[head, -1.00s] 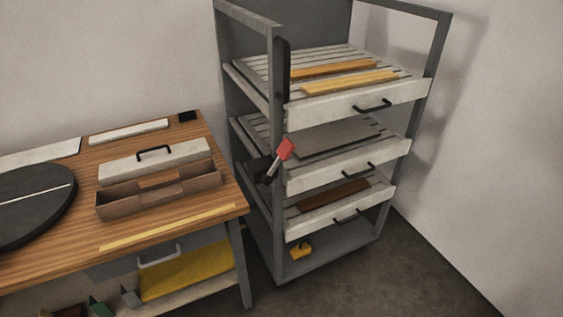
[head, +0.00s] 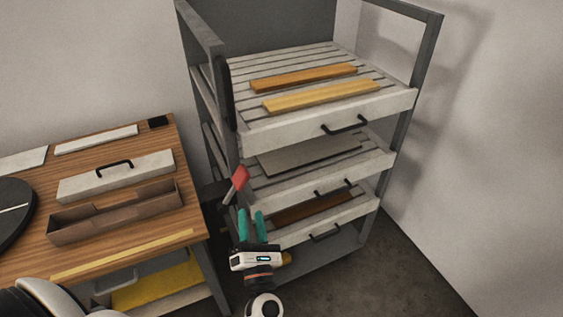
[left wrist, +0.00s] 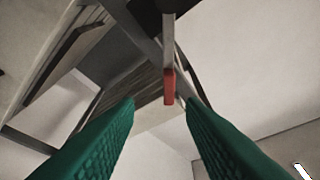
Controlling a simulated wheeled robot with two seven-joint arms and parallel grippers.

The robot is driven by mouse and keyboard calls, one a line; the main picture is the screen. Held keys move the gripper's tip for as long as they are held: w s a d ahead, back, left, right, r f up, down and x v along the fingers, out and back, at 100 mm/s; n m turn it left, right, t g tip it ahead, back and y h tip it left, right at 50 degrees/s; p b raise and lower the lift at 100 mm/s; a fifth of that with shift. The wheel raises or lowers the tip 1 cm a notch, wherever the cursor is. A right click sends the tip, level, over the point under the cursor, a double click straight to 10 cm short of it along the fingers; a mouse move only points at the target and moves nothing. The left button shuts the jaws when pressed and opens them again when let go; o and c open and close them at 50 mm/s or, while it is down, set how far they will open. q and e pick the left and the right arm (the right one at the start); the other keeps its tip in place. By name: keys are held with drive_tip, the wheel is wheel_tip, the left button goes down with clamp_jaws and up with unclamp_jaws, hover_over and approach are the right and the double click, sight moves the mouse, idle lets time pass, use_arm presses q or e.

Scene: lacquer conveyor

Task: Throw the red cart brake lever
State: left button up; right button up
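The brake lever (head: 236,183) has a red grip on a pale shaft and is mounted on the cart's left front post. It tilts up and to the right in the head view. In the left wrist view the red grip (left wrist: 169,87) shows between and beyond my fingertips, apart from them. My left gripper (head: 251,213) has green fingers, is open and empty, and is just below the lever in the head view. The cart (head: 233,130) is a grey frame with several slatted trays. My right gripper is not in view.
A yellow thing shows behind my left gripper on the cart's bottom shelf. The floor (head: 410,285) at the right is clear.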

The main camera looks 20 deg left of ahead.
sight(243, 186)
use_arm(q)
drive_tip(key=shift+n, duration=0.3)
drive_tip(key=w+a+r+p, duration=0.1)
drive_tip(key=w+a+r, duration=0.1)
drive_tip(key=a, duration=0.1)
drive_tip(key=shift+w+a+r+p, duration=0.1)
drive_tip(key=shift+w+r+p, duration=0.15)
drive_tip(key=shift+r+p, duration=0.15)
drive_tip(key=p+x, duration=0.1)
drive_tip(key=x, duration=0.5)
drive_tip(key=shift+w+f+p, duration=0.1)
drive_tip(key=shift+f+p, duration=0.1)
drive_tip(key=shift+p, duration=0.15)
drive_tip(key=shift+w+a+r, duration=0.1)
drive_tip(key=shift+w+a, duration=0.2)
drive_tip(key=shift+w, duration=0.25)
drive_tip(key=shift+c, duration=0.4)
clamp_jaws()
